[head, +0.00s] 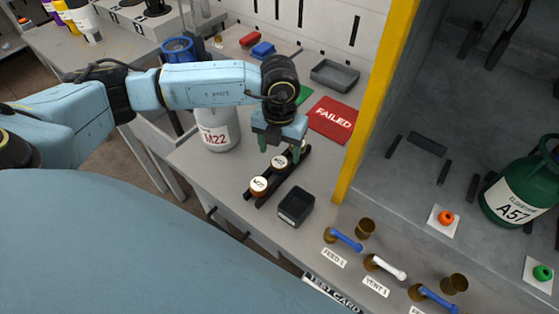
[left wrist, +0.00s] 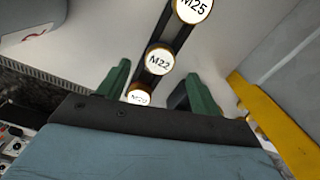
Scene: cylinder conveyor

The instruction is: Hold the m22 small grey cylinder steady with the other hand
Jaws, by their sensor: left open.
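The small grey cylinder (head: 217,134) labelled M22 stands upright on the bench, left of my left gripper and partly hidden behind my forearm. My left gripper (head: 279,145) is open, with green fingers pointing down over a dark rack (head: 290,178) of round white-topped pieces. In the left wrist view, a piece labelled M22 (left wrist: 159,61) shows between the fingertips (left wrist: 156,70). A piece labelled M25 (left wrist: 195,8) and one labelled M20 (left wrist: 139,98) share its rack. No contact between fingers and pieces can be made out. My right gripper is not in view.
A red FAILED mat (head: 333,120) and grey tray (head: 335,75) lie behind. A yellow post (head: 372,105) edges the bay holding a green A57 cylinder (head: 522,195). Blue and white valve handles (head: 385,266) line the front right.

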